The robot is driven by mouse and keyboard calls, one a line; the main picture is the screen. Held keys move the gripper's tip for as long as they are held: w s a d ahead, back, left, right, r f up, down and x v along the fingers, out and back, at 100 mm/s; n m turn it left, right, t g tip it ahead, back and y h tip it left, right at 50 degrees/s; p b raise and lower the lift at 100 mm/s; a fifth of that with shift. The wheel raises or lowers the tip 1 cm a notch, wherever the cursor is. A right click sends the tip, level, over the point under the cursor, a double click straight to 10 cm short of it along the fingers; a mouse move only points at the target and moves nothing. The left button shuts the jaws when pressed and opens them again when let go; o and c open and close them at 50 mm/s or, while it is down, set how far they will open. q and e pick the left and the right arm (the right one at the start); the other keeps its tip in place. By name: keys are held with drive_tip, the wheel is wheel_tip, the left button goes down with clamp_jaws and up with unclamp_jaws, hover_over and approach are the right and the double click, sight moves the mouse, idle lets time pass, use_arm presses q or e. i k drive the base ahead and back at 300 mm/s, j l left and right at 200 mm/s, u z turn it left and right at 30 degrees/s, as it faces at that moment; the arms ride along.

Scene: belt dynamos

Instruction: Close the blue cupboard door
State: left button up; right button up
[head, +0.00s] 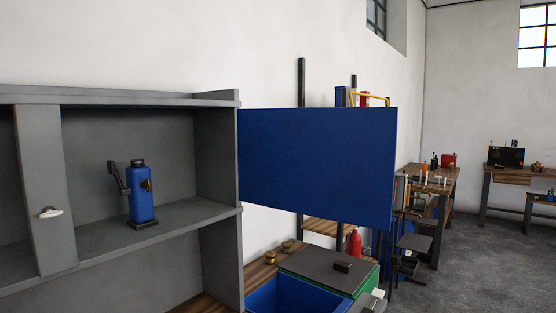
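The blue cupboard door (317,160) stands wide open. It swings out to the right from the right side of the grey cupboard (216,155), and its broad flat face is turned toward me. No handle shows on this face. The cupboard's right-hand compartment is exposed, and a blue jack-like device (143,196) with a dark lever stands upright on its shelf. Neither of my grippers is in view.
A narrow grey panel (42,180) with a white handle is at the cupboard's left. Below the door are an open blue bin (262,299) and a dark-lidded green box (365,281) on a wooden bench. Workbenches stand at the back right, with clear floor (470,270) before them.

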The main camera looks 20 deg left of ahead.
sight(332, 163)
drive_tip(key=i+u, duration=0.1)
drive_tip(key=u, duration=0.35)
drive_tip(key=l+u, duration=0.2)
drive_tip(key=u, duration=0.25)
drive_tip(key=i+l+u, duration=0.15)
drive_tip(key=u, duration=0.25)
drive_tip(key=l+u, duration=0.15)
drive_tip(key=u, duration=0.3)
drive_tip(key=i+l+u, duration=0.1)
drive_tip(key=l+u, duration=0.25)
drive_tip(key=l, duration=0.5)
drive_tip(key=l+u, duration=0.35)
drive_tip(key=l, duration=0.45)
drive_tip(key=k+l+u, duration=0.15)
drive_tip(key=l+u, duration=0.2)
drive_tip(key=l, duration=0.45)
